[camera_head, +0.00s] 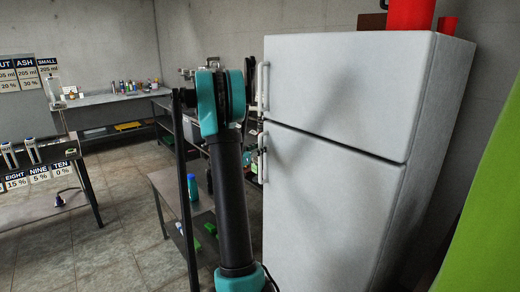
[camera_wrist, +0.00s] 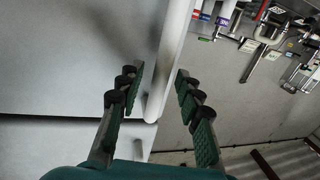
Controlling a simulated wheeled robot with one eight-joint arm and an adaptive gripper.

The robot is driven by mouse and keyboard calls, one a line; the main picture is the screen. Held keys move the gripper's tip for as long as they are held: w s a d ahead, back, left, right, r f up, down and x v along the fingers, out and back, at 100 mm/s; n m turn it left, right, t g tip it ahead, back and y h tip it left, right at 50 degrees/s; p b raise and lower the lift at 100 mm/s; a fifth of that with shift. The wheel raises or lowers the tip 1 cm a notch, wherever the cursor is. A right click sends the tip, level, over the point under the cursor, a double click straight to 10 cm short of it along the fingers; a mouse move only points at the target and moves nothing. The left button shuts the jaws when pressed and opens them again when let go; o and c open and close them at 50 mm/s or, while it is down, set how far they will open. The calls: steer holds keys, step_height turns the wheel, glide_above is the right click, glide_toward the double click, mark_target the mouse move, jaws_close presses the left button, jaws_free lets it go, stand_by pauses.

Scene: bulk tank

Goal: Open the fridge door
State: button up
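The white fridge (camera_head: 340,85) stands shut at the right in the head view, with an upper and a lower door. The upper handle (camera_head: 263,88) and lower handle (camera_head: 262,158) are on its left edge. In the wrist view, my gripper (camera_wrist: 160,74) is open, with one finger on each side of a white handle (camera_wrist: 173,50). Gaps show between the handle and both fingers. The fridge face (camera_wrist: 70,60) fills the left of that view, with the door seam below. My arm hides the gripper in the head view; which handle is between the fingers is uncertain.
Red containers (camera_head: 410,14) stand on top of the fridge. A low metal table (camera_head: 168,187) with a teal bottle (camera_head: 192,187) is left of the fridge, behind my arm. A green surface (camera_head: 490,205) is at the right edge. Open floor (camera_head: 115,250) lies at the left.

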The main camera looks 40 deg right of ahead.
steer(key=shift+d, duration=0.35)
steer(key=shift+c, duration=0.4)
jaws_close()
